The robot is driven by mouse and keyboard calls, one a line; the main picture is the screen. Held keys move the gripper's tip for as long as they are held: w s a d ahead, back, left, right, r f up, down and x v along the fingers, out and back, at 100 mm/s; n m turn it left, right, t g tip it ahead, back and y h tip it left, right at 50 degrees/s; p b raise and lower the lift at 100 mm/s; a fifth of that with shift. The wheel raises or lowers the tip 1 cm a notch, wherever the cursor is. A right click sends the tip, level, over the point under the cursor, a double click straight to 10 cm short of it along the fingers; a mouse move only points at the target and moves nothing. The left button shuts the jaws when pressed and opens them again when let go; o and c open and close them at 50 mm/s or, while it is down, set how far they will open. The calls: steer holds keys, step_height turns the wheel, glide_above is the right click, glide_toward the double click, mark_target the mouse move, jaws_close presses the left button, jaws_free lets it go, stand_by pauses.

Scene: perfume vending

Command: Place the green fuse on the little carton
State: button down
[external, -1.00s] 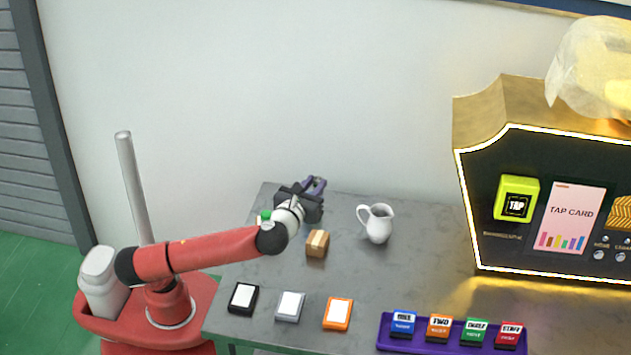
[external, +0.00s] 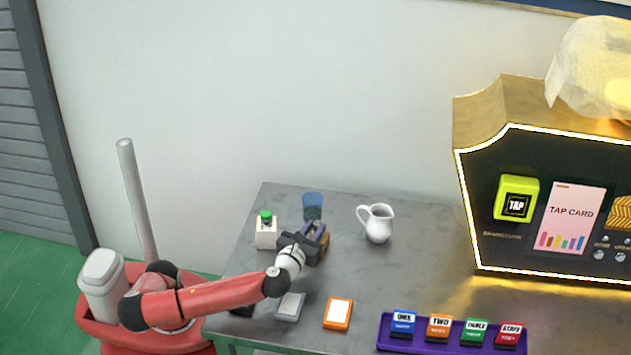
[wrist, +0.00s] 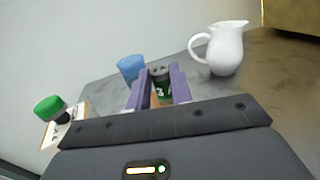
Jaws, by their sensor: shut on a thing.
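My gripper (external: 315,232) is over the table near the back left, and its purple fingers also show in the wrist view (wrist: 162,88). They are shut on the green fuse (wrist: 163,88), a small dark-topped green piece marked with a "3". The little carton (external: 326,243) is brown and mostly hidden behind my gripper in the external view. A sliver of brown (wrist: 154,99) shows between the fingers, beside the fuse. I cannot tell whether the fuse touches the carton. The fuse cannot be made out in the external view.
A blue cup (external: 312,206) stands just behind my gripper. A white box with a green button (external: 266,232) is to its left and a white jug (external: 377,223) to its right. An orange-framed pad (external: 338,313) and a purple tray (external: 386,333) lie in front.

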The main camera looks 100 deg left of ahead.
steer(key=shift+f, duration=0.15)
steer(key=c, duration=1.2)
jaws_free()
steer(key=shift+c, duration=0.2)
steer(key=shift+r, duration=0.2)
steer(key=shift+d, duration=0.2)
steer(key=v, duration=1.1)
steer(key=shift+s+d, duration=0.15)
steer(key=shift+d, duration=0.15)
